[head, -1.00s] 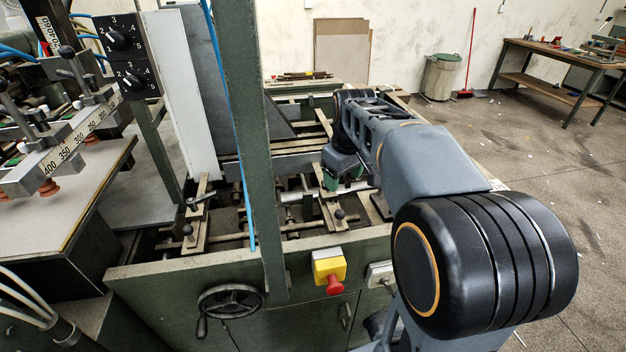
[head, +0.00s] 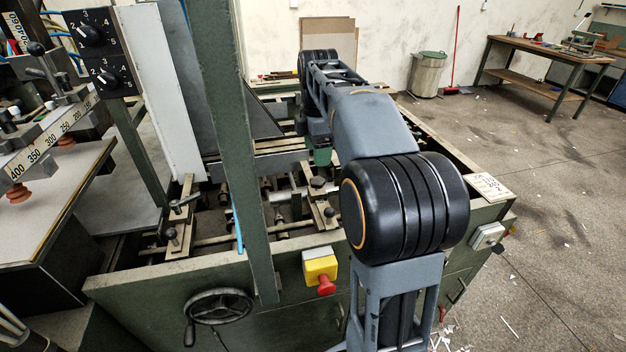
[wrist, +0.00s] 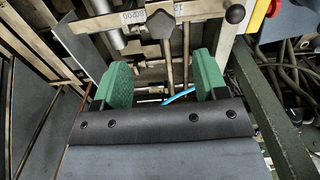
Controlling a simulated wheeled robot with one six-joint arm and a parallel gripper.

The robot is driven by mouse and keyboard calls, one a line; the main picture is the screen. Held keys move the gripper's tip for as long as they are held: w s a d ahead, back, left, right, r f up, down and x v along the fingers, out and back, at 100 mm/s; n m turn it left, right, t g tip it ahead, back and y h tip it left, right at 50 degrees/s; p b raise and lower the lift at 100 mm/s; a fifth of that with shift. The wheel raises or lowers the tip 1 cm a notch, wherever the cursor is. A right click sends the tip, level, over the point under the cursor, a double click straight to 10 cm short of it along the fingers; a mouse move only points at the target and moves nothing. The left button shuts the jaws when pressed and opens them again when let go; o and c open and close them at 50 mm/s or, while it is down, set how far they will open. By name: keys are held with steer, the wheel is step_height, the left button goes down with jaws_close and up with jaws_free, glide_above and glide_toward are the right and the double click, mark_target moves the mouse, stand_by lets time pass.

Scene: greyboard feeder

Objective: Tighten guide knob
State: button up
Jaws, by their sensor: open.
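A dark knob (head: 318,182) sits on a slotted guide bar inside the green machine frame. In the wrist view a dark knob on a stem (wrist: 158,22) stands beside a printed scale, ahead of my fingers. A black ball knob (wrist: 235,13) is to its right; a ball knob also shows at the guide's near end in the head view (head: 329,212). My gripper (wrist: 163,76) is open, its two green fingers apart with nothing between them. In the head view its green part (head: 320,154) is just behind the guide, partly hidden by my arm.
A green upright post (head: 240,150) stands left of my arm. The front panel carries a handwheel (head: 218,306) and a red stop button (head: 326,285) on a yellow box. Another guide with knobs (head: 172,233) lies left. Open floor (head: 560,210) lies to the right.

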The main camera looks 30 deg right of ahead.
mark_target(317, 179)
step_height(317, 179, down, 8)
steer(key=shift+f+b, duration=0.1)
steer(key=shift+b, duration=0.25)
steer(key=shift+c, duration=0.5)
